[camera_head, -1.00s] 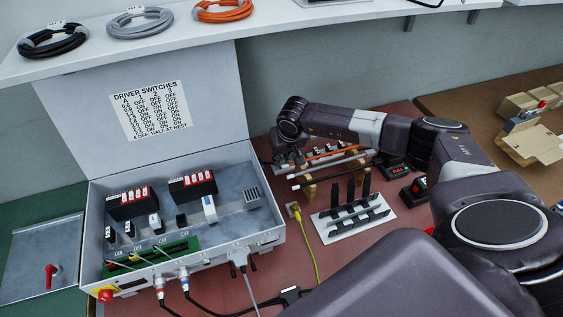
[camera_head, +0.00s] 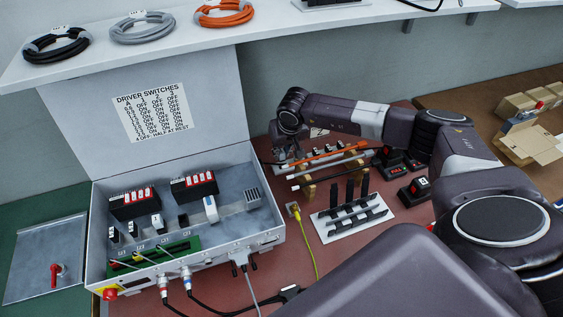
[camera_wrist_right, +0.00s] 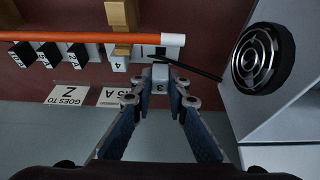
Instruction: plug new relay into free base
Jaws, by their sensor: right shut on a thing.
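My right gripper (camera_head: 284,158) is over the small rack at the back of the red bench, right of the open control box (camera_head: 275,238). In the right wrist view the gripper (camera_wrist_right: 160,84) is shut on a small pale grey block (camera_wrist_right: 160,73), probably a relay. Its far end is hidden. In the control box, white-fronted relays (camera_head: 210,208) and dark modules (camera_head: 183,221) stand in a row. I cannot tell which base is free. My left gripper is not in view.
A white plate (camera_head: 335,232) with black upright holders stands in front. A yellow-plugged cable (camera_head: 296,212) lies between box and plate. The open lid (camera_head: 205,90) stands behind the box.

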